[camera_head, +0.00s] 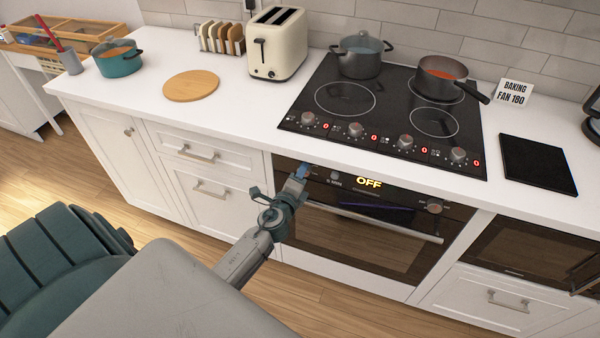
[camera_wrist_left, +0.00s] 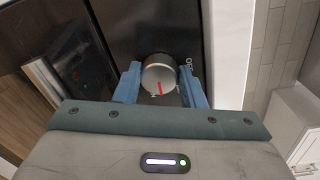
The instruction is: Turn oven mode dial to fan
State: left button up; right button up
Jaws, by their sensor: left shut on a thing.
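The oven (camera_head: 355,247) is built in under the cooktop, and its display (camera_head: 369,183) reads OFF in lit figures. The mode dial (camera_wrist_left: 159,75) is a round grey knob with a red pointer line, seen in the left wrist view. An OFF mark is printed to the right of it there. My left gripper (camera_head: 301,172) is at the left end of the oven panel, shut on the dial with one blue finger on each side; its fingers also show in the left wrist view (camera_wrist_left: 160,88). In the head view the gripper largely hides this dial. My right gripper is out of view.
A second oven knob (camera_head: 433,206) sits right of the display, above the oven handle (camera_head: 375,222). The cooktop (camera_head: 390,110) above bears two pots. A sign (camera_head: 514,93) reads BAKING FAN 180. A toaster (camera_head: 277,43) stands on the counter; the floor before the oven shows clear.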

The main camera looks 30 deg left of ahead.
pick_arm(q)
jog(key=m, duration=0.4)
jog(key=shift+d+m+p, duration=0.1)
jog(key=shift+m+p, duration=0.3)
dwell(0.4)
jog(key=o, duration=1)
jog(key=b+v, duration=0.2)
jog(key=v, duration=0.8)
jog(key=shift+s+d, duration=0.25)
jog(key=shift+s, duration=0.1)
